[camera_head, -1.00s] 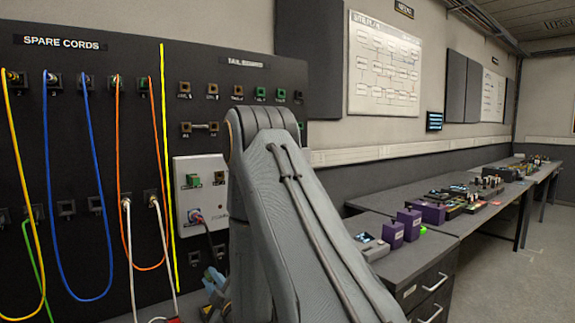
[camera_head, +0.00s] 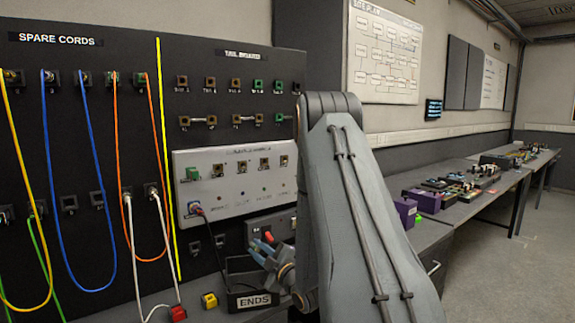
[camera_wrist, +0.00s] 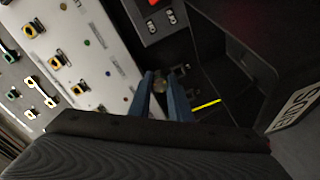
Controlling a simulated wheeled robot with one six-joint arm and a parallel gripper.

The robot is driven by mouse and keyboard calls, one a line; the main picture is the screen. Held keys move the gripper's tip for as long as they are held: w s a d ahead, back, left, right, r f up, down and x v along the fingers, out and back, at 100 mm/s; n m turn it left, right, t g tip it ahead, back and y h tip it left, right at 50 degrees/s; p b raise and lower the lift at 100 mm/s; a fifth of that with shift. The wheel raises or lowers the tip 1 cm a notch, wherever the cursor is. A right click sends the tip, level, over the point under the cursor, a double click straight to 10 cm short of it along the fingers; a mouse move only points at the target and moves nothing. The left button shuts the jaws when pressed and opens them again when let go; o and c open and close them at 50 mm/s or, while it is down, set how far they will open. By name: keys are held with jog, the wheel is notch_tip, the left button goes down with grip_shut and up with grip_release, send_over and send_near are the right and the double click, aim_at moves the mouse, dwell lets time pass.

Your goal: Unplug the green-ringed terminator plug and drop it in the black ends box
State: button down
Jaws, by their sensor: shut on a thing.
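My gripper (camera_head: 263,247) shows blue fingers in the head view, above the back of the black ends box (camera_head: 254,301), labelled ENDS. In the wrist view my gripper (camera_wrist: 164,84) is shut on a small round greyish plug (camera_wrist: 160,86). Its ring colour cannot be made out. The box (camera_wrist: 297,100) is at the right of the wrist view, and the fingertips appear left of its main opening. Whether they are over the box or beside it is not clear.
A white panel (camera_head: 235,200) carries a green socket (camera_head: 192,174), several other sockets and a plugged cord (camera_head: 196,209). A grey unit (camera_head: 256,228) sits behind my gripper. A yellow block (camera_head: 209,300) and a red plug (camera_head: 178,313) lie left of the box. Looped cords hang at the left.

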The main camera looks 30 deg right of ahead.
notch_tip(320, 180, down, 3)
jog(key=shift+r+b, duration=0.2)
jog(key=shift+b, duration=0.35)
jog(key=c, duration=1.6)
grip_release()
jog(key=shift+o, duration=0.2)
jog(key=s+b, duration=0.1)
jog(key=s, duration=0.6)
jog(key=shift+s+b, duration=0.35)
jog(key=shift+s, duration=0.05)
jog(key=shift+s+d, duration=0.1)
